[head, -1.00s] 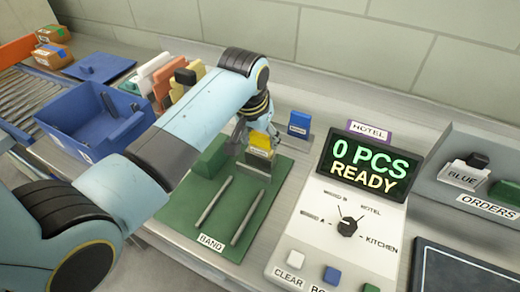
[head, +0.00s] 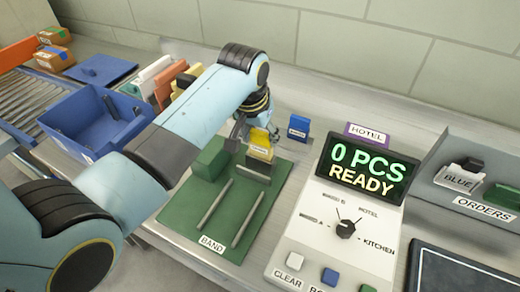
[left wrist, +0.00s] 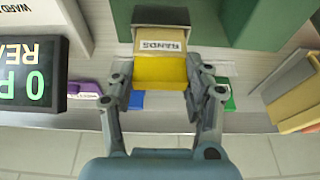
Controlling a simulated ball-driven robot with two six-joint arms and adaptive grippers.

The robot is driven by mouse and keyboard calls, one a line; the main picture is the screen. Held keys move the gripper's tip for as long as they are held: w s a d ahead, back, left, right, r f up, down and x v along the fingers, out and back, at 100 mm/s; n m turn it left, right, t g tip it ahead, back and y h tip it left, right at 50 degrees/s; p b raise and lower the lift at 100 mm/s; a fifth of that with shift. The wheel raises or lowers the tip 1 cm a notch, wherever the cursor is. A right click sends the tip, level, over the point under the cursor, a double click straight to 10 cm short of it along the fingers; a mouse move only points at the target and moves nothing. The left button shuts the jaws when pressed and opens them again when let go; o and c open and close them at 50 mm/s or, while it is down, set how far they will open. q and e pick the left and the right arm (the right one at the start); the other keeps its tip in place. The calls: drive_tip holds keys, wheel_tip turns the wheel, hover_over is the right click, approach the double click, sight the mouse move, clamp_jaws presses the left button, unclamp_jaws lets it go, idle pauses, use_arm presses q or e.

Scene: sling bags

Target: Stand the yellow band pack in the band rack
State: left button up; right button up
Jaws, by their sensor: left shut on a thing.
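The yellow band pack (head: 259,141) has a yellow upper part and a pale label. It is above the far part of the green band board, above or against a small grey block (head: 257,170); I cannot tell whether they touch. The band rack (head: 211,220) is a green board with two grey rods, a green block (head: 210,163) and a BAND label. My left gripper (head: 252,131) is shut on the pack. In the left wrist view, the fingers (left wrist: 160,88) flank the yellow pack (left wrist: 160,70), its BANDS label facing the camera. My right gripper is not in view.
A blue labelled block (head: 299,127) stands just behind the board. A console (head: 330,220) reading "0 PCS READY" stands at right, with the orders shelf (head: 490,170) beyond. A blue bin (head: 95,120) and several coloured packs (head: 163,82) are at left.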

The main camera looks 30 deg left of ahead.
use_arm(q)
drive_tip(key=shift+r, duration=2.8)
drive_tip(key=shift+r, duration=2)
drive_tip(key=shift+f, duration=0.1)
